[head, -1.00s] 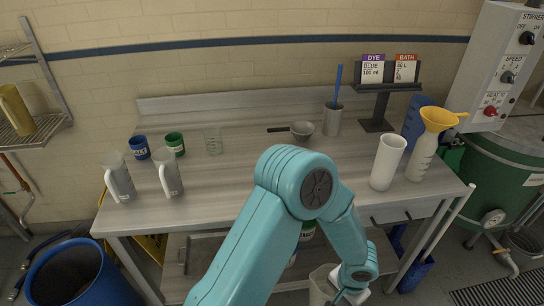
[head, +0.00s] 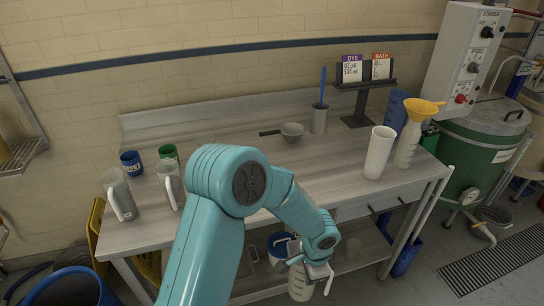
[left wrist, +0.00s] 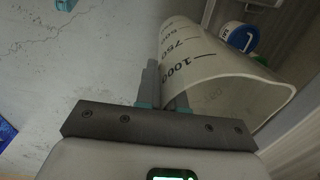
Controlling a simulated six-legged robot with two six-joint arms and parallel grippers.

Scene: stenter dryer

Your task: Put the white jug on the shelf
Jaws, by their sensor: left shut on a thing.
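The white jug (head: 300,284) hangs low in front of the bench's lower shelf (head: 345,258) in the head view. My left gripper (head: 316,275) is shut on it near the top. In the left wrist view, the jug (left wrist: 215,75) shows its open, empty mouth and dark volume marks. The fingers of the left gripper (left wrist: 166,98) are at its rim. A wire wall shelf (head: 22,152) stands at far left. My right gripper is not in view.
The bench top (head: 250,165) carries two grey-white jugs (head: 118,195) at left, a tall white cylinder (head: 379,153) and a yellow funnel (head: 421,110) at right. A blue-labelled tub (head: 280,246) stands on the lower shelf. A blue barrel (head: 68,290) is at lower left.

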